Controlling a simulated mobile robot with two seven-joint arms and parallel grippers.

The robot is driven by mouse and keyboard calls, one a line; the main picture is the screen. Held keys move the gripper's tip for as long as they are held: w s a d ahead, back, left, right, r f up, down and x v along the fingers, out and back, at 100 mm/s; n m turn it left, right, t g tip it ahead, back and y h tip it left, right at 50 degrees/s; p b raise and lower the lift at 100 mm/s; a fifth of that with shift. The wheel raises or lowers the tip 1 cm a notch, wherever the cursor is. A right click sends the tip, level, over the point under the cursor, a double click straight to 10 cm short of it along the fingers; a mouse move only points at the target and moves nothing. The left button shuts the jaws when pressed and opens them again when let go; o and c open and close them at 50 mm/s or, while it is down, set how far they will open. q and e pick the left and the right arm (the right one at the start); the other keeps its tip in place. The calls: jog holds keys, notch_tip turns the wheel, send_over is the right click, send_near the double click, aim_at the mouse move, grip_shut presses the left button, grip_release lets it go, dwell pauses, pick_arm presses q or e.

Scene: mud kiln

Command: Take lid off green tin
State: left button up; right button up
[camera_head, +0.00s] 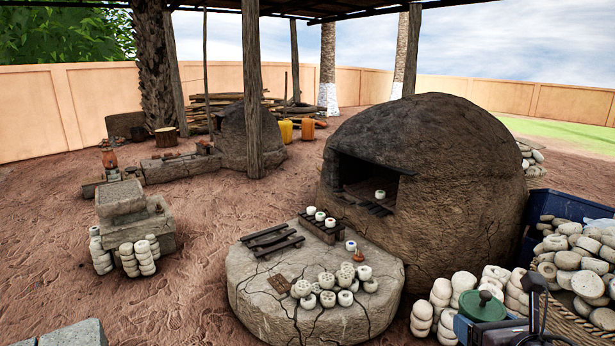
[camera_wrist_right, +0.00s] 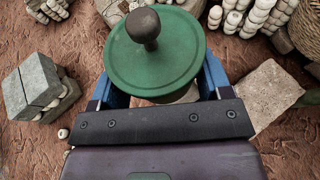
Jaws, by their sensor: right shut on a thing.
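A round green lid (camera_head: 481,306) with a dark knob shows at the bottom right of the head view. It fills the upper middle of the right wrist view (camera_wrist_right: 152,62). My right gripper (camera_wrist_right: 160,75) is shut on the lid, with a blue finger at each side of its rim. In the head view my right gripper (camera_head: 484,318) is partly hidden by the lid. I cannot make out the body of the green tin in either view; the lid hides what is straight below it. My left gripper is not in view.
A round stone platform (camera_head: 250,297) carries several pale pots and dark wooden racks. A domed mud kiln (camera_head: 455,190) stands behind it. Stacked pale pieces (camera_head: 465,284) and a blue container (camera_head: 565,207) crowd the right. Bare ground (camera_head: 180,300) lies open at the left.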

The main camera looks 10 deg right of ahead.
jog(key=a+f+n+y+p, duration=0.1)
jog(key=a+n+y+p, duration=0.1)
jog(key=a, duration=1.6)
jog(key=shift+w+f+p, duration=0.15)
jog(key=shift+w+p, duration=0.3)
jog(key=shift+p, duration=0.15)
